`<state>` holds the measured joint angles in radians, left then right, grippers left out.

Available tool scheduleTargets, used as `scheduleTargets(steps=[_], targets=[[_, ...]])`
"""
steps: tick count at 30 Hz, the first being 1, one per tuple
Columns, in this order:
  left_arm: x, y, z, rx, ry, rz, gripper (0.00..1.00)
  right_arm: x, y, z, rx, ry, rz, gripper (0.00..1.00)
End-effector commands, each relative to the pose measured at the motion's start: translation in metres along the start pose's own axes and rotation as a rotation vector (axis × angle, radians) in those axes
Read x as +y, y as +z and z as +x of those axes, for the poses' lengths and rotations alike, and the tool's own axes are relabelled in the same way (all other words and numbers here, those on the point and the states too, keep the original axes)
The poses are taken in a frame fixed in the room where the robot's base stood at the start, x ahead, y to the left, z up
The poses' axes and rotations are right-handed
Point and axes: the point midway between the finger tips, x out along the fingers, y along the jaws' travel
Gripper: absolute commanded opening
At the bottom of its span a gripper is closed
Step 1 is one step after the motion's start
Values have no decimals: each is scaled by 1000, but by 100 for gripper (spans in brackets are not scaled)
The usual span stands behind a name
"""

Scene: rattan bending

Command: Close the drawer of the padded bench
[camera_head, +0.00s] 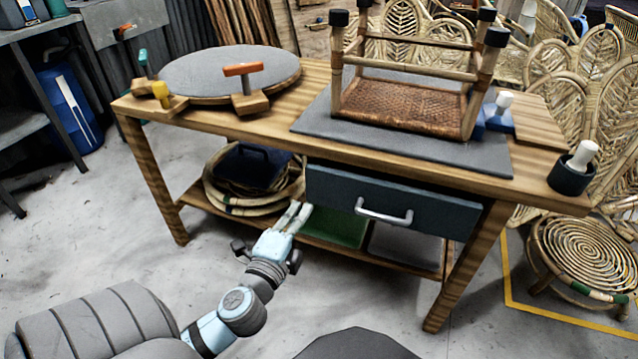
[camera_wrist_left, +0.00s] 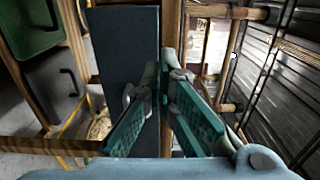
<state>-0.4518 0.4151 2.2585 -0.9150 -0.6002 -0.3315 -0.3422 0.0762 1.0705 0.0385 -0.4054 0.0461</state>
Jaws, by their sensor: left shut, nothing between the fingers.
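The padded bench (camera_head: 215,122) is a wooden workbench with a grey pad (camera_head: 310,122) on its top. Its drawer (camera_head: 335,187) has a dark blue-grey front and a silver bar handle (camera_head: 384,214). A dark gap shows above the front, which seems to stand out a little; how far I cannot tell. My left gripper (camera_head: 297,212) is shut and empty, just left of the drawer front's left end. In the left wrist view, the dark drawer front (camera_wrist_left: 125,45) lies just beyond the teal fingers (camera_wrist_left: 165,95). I cannot tell whether they touch it. My right gripper is out of view.
A woven stool (camera_head: 405,103) stands upside down on the pad. A round grey board (camera_head: 210,72) with clamps is at the bench's left. The lower shelf holds rattan coils (camera_head: 225,200) and a green bin (camera_head: 338,228). Floor in front is clear.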

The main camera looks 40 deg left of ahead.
Motion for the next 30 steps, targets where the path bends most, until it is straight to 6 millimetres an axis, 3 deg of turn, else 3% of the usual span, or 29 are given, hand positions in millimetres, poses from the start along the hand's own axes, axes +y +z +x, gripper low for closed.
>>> scheduleTargets(steps=[9, 15, 21, 30], targets=[[-2, -1, 69, 2, -2, 0, 0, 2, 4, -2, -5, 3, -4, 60], [-1, -1, 105, 3, -1, 1, 0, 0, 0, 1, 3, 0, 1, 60], [0, -1, 119, 4, 2, 1, 0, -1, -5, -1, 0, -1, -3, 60], [-1, -1, 120, 4, 2, 2, 0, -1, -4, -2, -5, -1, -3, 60]])
